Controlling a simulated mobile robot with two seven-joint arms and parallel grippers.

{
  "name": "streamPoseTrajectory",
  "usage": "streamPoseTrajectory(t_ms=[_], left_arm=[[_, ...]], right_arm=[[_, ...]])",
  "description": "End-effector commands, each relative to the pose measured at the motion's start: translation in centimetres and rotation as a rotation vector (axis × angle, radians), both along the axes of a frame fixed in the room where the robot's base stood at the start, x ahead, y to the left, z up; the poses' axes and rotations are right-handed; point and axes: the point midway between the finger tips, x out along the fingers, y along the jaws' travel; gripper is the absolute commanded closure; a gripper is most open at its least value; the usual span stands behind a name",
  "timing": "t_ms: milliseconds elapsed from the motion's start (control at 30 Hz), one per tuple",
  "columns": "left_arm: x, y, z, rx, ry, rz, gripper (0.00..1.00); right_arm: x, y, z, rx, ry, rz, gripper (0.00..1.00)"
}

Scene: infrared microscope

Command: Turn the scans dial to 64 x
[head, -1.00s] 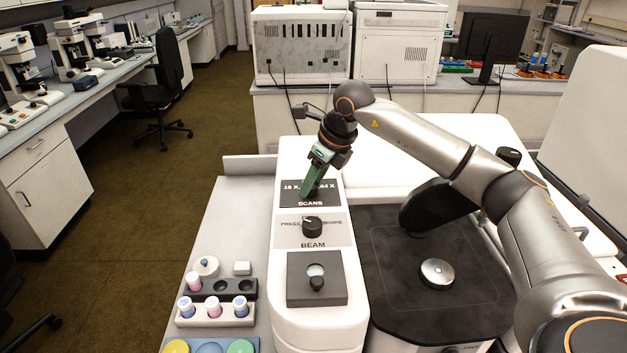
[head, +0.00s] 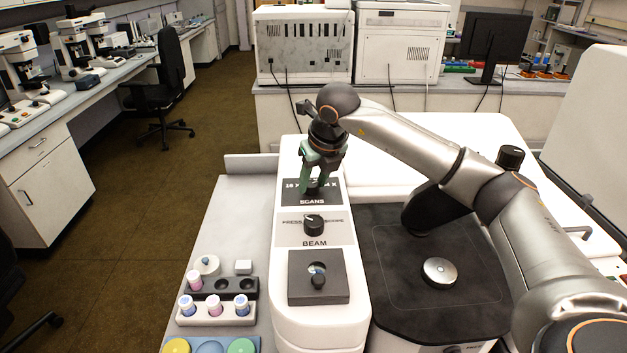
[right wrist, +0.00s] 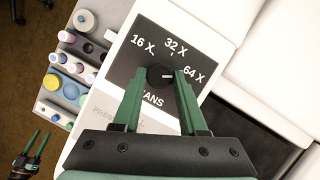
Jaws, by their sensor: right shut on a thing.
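The scans dial (right wrist: 160,77) is a small black knob on a dark panel (right wrist: 118,68) marked 16 X, 32 X and 64 X. Its white mark points right, roughly toward the 64 X label (right wrist: 193,74). My right gripper (right wrist: 161,75) has its green fingers on either side of the dial and is shut on it. In the head view my right gripper (head: 319,186) stands over the panel and hides part of the labels and the dial. My left gripper (right wrist: 33,146) shows at the lower left of the right wrist view, open and empty.
The beam knob (head: 313,225) sits just in front of the scans panel. A grey box with a small knob (head: 318,290) lies nearer. Racks with vials (head: 215,313) stand at left. A dark stage with a round metal disc (head: 439,271) is at right.

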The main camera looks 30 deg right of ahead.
Motion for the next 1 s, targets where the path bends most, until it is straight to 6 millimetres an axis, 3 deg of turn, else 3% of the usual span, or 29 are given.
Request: streamPoseTrajectory(t_ms=[267,300,533,833,1000], left_arm=[[0.0,0.0,0.0,0.000,0.000,0.000,0.50],[0.0,0.0,0.0,0.000,0.000,0.000,0.50],[0.0,0.0,0.0,0.000,0.001,0.000,0.50],[0.0,0.0,-0.1,0.000,0.001,0.000,0.50],[0.0,0.0,-0.4,0.000,0.001,0.000,0.50]], right_arm=[[0.0,0.0,0.1,0.001,-0.001,-0.003,1.00],[0.0,0.0,0.1,0.001,-0.001,-0.003,0.55],[0.0,0.0,0.0,0.001,-0.001,-0.002,0.29],[-0.1,0.0,0.2,0.000,-0.001,-0.001,0.28],[-0.8,0.0,2.2,0.000,-0.005,-0.001,0.28]])
